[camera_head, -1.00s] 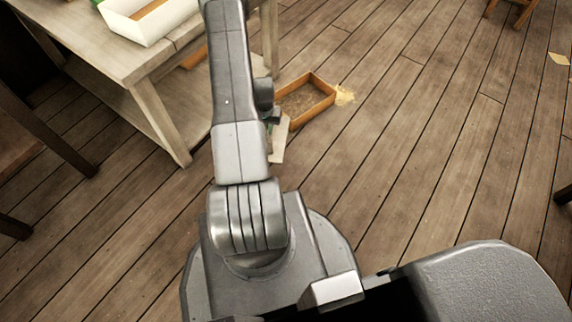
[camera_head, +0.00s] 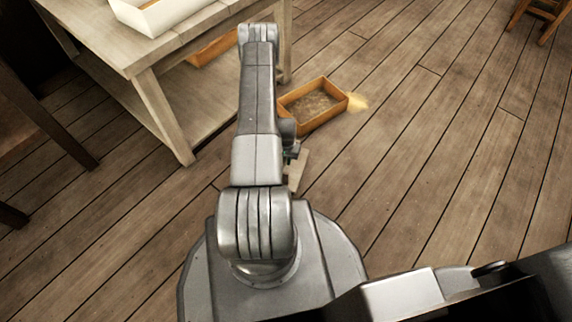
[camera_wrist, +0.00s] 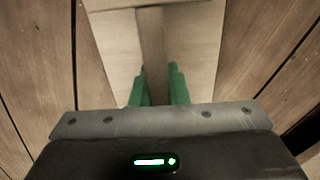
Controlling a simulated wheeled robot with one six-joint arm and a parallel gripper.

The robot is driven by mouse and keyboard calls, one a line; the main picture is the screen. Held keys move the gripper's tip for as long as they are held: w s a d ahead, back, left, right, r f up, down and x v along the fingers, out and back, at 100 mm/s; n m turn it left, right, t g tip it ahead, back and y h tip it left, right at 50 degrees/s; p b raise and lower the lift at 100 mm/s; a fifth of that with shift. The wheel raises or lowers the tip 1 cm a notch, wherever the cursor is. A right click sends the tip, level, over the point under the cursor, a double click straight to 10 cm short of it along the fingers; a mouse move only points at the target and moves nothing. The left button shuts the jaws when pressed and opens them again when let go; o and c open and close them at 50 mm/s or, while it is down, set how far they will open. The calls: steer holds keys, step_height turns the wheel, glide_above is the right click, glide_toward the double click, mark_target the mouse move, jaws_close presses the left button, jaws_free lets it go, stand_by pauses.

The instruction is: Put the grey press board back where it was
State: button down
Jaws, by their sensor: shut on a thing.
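The press board (camera_wrist: 195,50) is pale grey-beige, with a narrow raised bar (camera_wrist: 151,35) along its middle. My gripper (camera_wrist: 157,85) has green fingers on both sides of this bar and is shut on it. The far part of the board runs out of the top of the wrist view. In the head view, a strip of the board (camera_head: 299,170) shows to the right of my arm, over the floor. My gripper (camera_head: 292,154) is mostly hidden there behind my arm.
A wooden table (camera_head: 160,110) at upper left bears a white box (camera_head: 165,18). A stool (camera_head: 540,12) stands at upper right. Floor on the right is clear.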

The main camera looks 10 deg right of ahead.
steer(key=shift+f+b, duration=0.3)
steer(key=shift+f, duration=0.95)
steer(key=shift+f, duration=0.15)
steer(key=c, duration=1.4)
jaws_free()
step_height(320, 180, up, 12)
steer(key=p, duration=0.3)
steer(key=shift+p, duration=0.4)
